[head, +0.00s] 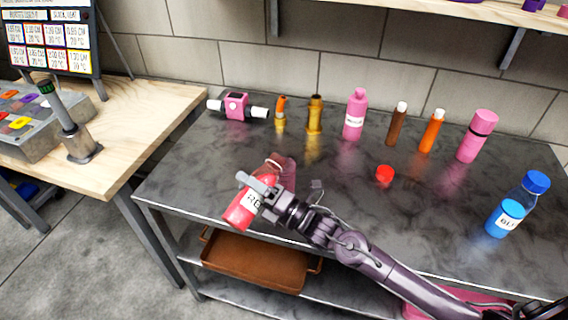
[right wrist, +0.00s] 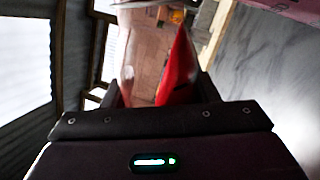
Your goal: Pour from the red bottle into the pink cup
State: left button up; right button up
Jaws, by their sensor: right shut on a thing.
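The red bottle (head: 241,214), a clear bottle with red contents and a white label, is gripped by my right gripper (head: 258,190) above the front left of the grey table. It is tilted, its upper end toward the back right. In the right wrist view the red contents (right wrist: 178,68) show between the fingers. A ridged pink thing (head: 287,170), probably the pink cup, is just behind the bottle's upper end. It is partly hidden, and I cannot tell whether the two touch or whether anything flows. My left gripper is not in view.
A red cap (head: 385,173) lies mid-table. A blue bottle (head: 505,212) stands at the right. Along the back stand a pink bottle (head: 355,116), a pink cylinder (head: 477,136), brown and orange tubes, and a pink-and-white device (head: 237,106). A brown tray (head: 254,262) sits on the lower shelf.

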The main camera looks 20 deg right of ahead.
aim_at(255, 176)
jog(key=shift+w+d+r+m+t+p, duration=0.15)
jog(key=shift+r+m+p, duration=0.25)
jog(key=shift+m, duration=0.1)
jog(key=shift+w+d+r+m+t+p, duration=0.1)
jog(key=shift+d+r+m+t+p, duration=0.05)
jog(key=shift+r+m+p, duration=0.3)
dwell(0.3)
jog(key=shift+w+d+r+m+t+h+p, duration=0.1)
jog(key=shift+r+m+t+h+p, duration=0.1)
jog(key=shift+r+m+h+p, duration=0.35)
jog(key=shift+d+r+m+t+h+p, duration=0.1)
jog(key=shift+m+t+p, duration=0.2)
jog(key=shift+m, duration=0.5)
dwell(2.2)
